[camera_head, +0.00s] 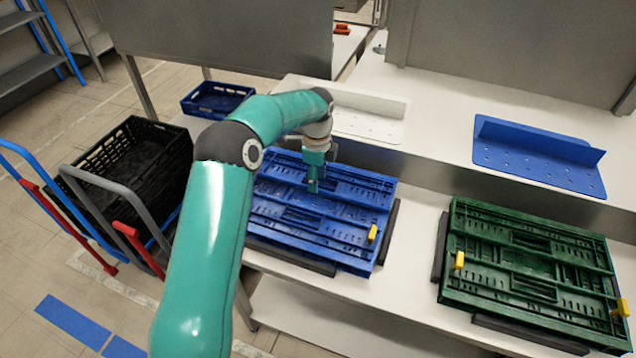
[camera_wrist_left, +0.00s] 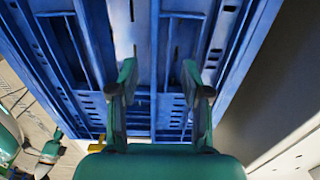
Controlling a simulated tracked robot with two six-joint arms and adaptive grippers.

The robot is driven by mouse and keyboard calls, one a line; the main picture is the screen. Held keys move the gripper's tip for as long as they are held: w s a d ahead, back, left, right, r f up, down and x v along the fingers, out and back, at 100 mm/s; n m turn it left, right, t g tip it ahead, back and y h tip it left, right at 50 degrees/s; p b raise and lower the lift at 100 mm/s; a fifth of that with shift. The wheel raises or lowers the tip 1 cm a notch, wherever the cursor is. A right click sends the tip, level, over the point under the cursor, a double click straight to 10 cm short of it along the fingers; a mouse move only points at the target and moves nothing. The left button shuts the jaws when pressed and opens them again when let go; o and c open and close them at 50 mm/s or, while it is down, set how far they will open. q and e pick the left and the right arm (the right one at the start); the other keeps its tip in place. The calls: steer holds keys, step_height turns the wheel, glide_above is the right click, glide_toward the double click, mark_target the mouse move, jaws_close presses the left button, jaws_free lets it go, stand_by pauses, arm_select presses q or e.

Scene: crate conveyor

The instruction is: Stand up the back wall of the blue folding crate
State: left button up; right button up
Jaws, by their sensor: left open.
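The blue folding crate (camera_head: 330,222) lies folded flat on the white bench, its walls down. A yellow latch (camera_head: 372,233) shows at its right side. My left gripper (camera_head: 313,186) is over the back part of the crate, pointing down. In the left wrist view my left gripper (camera_wrist_left: 158,78) is open, its two fingers apart with nothing between them. The blue crate's slatted panel (camera_wrist_left: 145,50) fills the space beyond the fingers. I cannot tell whether the fingertips touch it. My arm hides the crate's left part in the head view. My right gripper is not in view.
A folded green crate (camera_head: 530,265) with yellow latches lies to the right on the bench. Behind are a white perforated plate (camera_head: 365,122) and a blue one (camera_head: 530,160). A black crate (camera_head: 130,165) stands at left near cart handles. A small blue crate (camera_head: 215,98) is behind.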

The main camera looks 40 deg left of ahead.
arm_select(q)
steer(key=shift+f, duration=1.2)
jaws_close()
